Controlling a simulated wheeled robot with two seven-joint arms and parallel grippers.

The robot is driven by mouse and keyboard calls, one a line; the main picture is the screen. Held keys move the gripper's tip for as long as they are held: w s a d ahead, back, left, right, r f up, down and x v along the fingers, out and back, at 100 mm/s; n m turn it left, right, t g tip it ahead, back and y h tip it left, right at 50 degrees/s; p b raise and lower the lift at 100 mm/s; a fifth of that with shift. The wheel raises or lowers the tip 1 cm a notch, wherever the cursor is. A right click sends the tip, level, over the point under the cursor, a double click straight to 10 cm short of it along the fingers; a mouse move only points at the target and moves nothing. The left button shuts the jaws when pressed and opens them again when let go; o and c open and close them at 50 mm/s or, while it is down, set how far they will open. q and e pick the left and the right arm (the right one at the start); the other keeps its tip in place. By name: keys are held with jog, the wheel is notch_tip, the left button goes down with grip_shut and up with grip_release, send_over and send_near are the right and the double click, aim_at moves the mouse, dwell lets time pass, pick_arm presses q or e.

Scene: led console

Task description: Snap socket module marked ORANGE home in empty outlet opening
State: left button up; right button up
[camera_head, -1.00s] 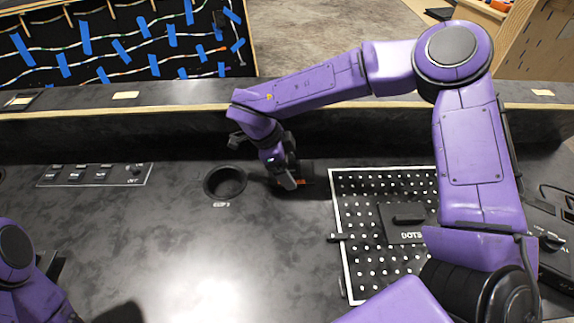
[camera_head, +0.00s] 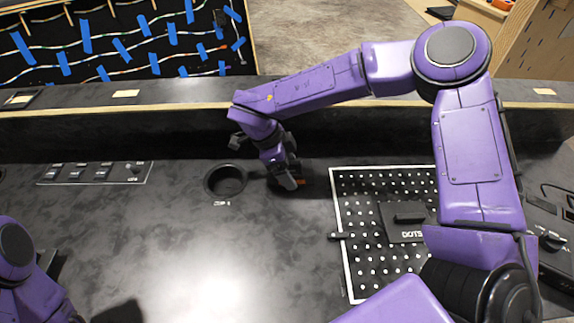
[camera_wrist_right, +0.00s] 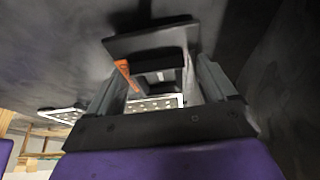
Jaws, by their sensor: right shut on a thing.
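My right gripper (camera_head: 287,178) is low over the black console top, just right of the round recess. In the right wrist view its fingers (camera_wrist_right: 162,85) are shut on a dark socket module (camera_wrist_right: 150,38) with a wide flat plate and an orange strip (camera_wrist_right: 126,75) at its side. In the head view only a bit of orange (camera_head: 303,181) shows beside the fingers. The module's contact with the console is hard to judge. The outlet opening cannot be made out. Of my left arm only purple links show at the lower left; its gripper is out of view.
A round dark recess (camera_head: 225,181) lies left of the right gripper. A white-framed dotted panel (camera_head: 358,205) with a dark block (camera_head: 402,222) lies to the right. A switch strip (camera_head: 94,173) is at the left. A raised ledge (camera_head: 180,95) runs behind. The front middle is clear.

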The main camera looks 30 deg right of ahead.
jog(key=shift+f, duration=0.5)
dwell(0.7)
jog(key=o, duration=1.1)
jog(key=shift+c, duration=0.2)
jog(key=shift+s, duration=0.1)
